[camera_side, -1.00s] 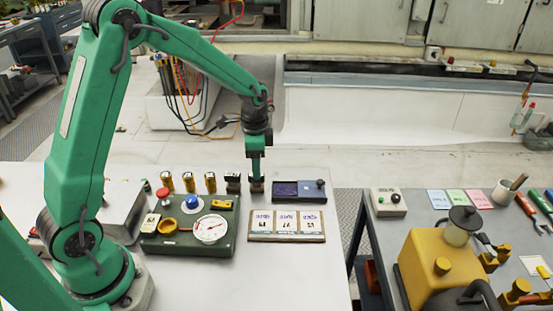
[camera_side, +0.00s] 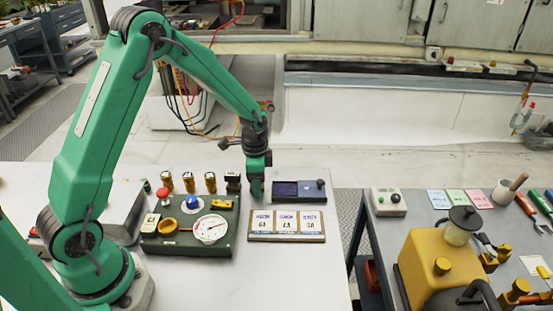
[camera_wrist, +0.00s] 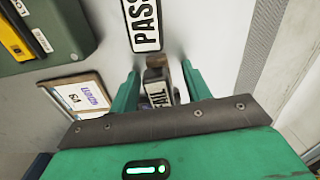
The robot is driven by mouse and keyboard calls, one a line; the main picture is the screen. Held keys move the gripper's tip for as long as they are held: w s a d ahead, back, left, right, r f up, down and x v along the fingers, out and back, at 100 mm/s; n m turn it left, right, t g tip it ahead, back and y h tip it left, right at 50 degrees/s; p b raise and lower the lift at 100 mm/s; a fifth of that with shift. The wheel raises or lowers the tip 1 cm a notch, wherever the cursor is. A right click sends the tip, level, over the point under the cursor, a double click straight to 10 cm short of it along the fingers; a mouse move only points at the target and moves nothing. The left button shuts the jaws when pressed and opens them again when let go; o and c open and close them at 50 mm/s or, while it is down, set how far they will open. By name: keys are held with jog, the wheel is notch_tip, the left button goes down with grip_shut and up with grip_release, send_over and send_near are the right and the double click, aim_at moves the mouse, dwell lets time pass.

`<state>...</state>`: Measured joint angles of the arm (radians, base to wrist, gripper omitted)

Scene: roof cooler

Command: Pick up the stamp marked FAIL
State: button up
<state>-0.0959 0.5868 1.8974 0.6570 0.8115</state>
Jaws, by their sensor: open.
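The stamp marked FAIL (camera_wrist: 156,92) stands between the two green fingers of my gripper (camera_wrist: 161,78) in the wrist view. Part of its label is hidden by the gripper body. My gripper is open, with one finger on each side of the stamp; whether either finger touches it I cannot tell. In the side view my gripper (camera_side: 257,190) is low at the table, and its fingers cover the FAIL stamp. The stamp marked PASS (camera_wrist: 142,26) stands just beyond in the wrist view, and to the left of my gripper in the side view (camera_side: 233,182).
A green box with a gauge (camera_side: 190,238) is left of my gripper. A tray with a dark pad (camera_side: 298,190) is close on its right. A board with three cards (camera_side: 287,238) lies in front. Several brass cylinders (camera_side: 188,182) stand left of the PASS stamp.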

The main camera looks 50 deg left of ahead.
jog(key=shift+c, duration=0.5)
grip_shut()
jog(key=shift+r, duration=0.9)
notch_tip(320, 180, up, 2)
jog(key=shift+r, duration=0.25)
jog(key=s+d+r, duration=0.5)
jog(key=d+r, duration=0.1)
jog(key=d, duration=0.4)
jog(key=shift+d+r, duration=0.25)
jog(key=shift+r, duration=0.05)
